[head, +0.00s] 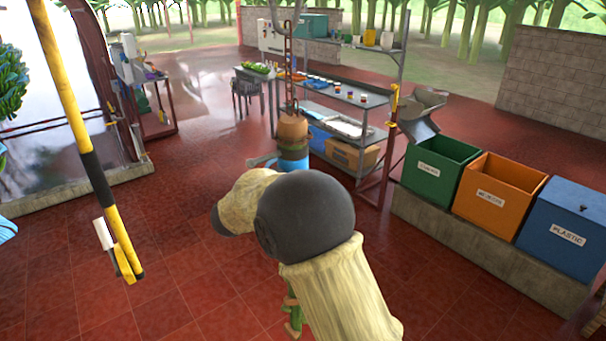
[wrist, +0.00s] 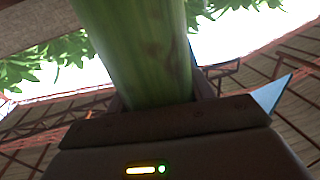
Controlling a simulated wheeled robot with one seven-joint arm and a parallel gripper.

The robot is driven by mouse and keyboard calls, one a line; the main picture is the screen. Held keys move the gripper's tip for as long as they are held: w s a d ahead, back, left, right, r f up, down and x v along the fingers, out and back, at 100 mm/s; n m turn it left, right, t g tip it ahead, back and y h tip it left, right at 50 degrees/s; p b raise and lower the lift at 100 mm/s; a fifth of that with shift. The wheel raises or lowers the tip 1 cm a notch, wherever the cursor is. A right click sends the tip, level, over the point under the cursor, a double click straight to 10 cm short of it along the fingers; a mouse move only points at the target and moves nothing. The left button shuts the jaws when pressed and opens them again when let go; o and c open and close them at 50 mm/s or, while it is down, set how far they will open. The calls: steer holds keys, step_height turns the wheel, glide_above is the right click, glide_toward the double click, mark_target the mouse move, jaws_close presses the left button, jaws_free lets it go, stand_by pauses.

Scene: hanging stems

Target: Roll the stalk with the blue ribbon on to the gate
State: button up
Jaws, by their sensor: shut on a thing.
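The stalk with the blue ribbon hangs on a reddish chain below a hook at the top middle of the head view. Its brown upper end (head: 292,128) shows, with the blue ribbon (head: 291,153) tied below it and a loose tail to the left. My arm hides its middle; a green lower part shows under the arm. In the wrist view the green stalk (wrist: 140,50) fills the top middle, between the dark jaws of my gripper (wrist: 155,105), which is shut on it. The head view does not show my gripper. I cannot pick out the gate for certain.
A yellow-and-black pole (head: 92,160) hangs at the left. A metal shelf (head: 340,93) stands behind the stalk. Green (head: 440,170), orange (head: 498,197) and blue (head: 568,230) bins stand on a low wall at the right. The red tiled floor at left is clear.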

steer(key=o, duration=1.3)
steer(key=shift+o, duration=0.2)
steer(key=shift+s, duration=0.1)
steer(key=b+v, duration=0.7)
steer(key=v, duration=1)
